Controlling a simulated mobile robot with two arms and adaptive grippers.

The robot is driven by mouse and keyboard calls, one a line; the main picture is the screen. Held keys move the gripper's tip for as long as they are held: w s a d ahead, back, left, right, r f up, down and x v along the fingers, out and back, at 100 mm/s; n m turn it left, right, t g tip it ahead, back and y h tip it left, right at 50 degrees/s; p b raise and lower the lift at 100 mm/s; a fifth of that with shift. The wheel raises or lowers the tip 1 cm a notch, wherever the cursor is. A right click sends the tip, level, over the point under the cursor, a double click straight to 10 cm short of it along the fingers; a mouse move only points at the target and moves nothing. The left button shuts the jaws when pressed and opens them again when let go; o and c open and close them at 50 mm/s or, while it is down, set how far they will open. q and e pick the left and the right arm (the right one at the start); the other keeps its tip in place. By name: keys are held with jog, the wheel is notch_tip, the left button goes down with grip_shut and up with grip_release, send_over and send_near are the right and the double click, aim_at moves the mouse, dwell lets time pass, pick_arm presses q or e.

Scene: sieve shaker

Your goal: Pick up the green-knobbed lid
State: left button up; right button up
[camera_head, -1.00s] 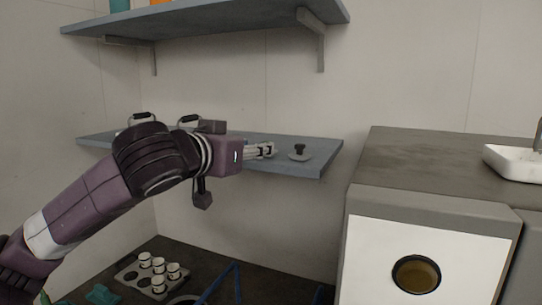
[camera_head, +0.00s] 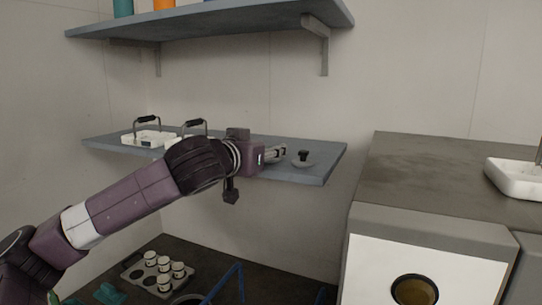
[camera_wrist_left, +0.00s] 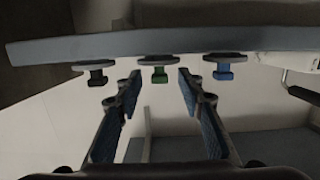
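The green-knobbed lid (camera_wrist_left: 159,75) shows in the left wrist view, which looks upside down, between a black-knobbed lid (camera_wrist_left: 97,77) and a blue-knobbed lid (camera_wrist_left: 223,72) on the shelf (camera_wrist_left: 180,42). My left gripper (camera_wrist_left: 159,80) is open, its fingers on either side of the green knob in that view. I cannot tell whether the knob is within their reach. In the head view my left gripper (camera_head: 284,152) is over the shelf, left of the black-knobbed lid (camera_head: 303,159); the green-knobbed lid is hidden there. My right gripper is not in view.
White baskets with dark handles (camera_head: 152,138) stand at the shelf's left end. An upper shelf (camera_head: 210,22) hangs above. A grey-topped cabinet (camera_head: 430,165) with a white sink (camera_head: 515,180) is at right. A rack of white cups (camera_head: 135,272) sits below.

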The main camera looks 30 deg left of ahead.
pick_arm(q)
jog(key=c, duration=0.9)
jog(key=shift+o, duration=0.2)
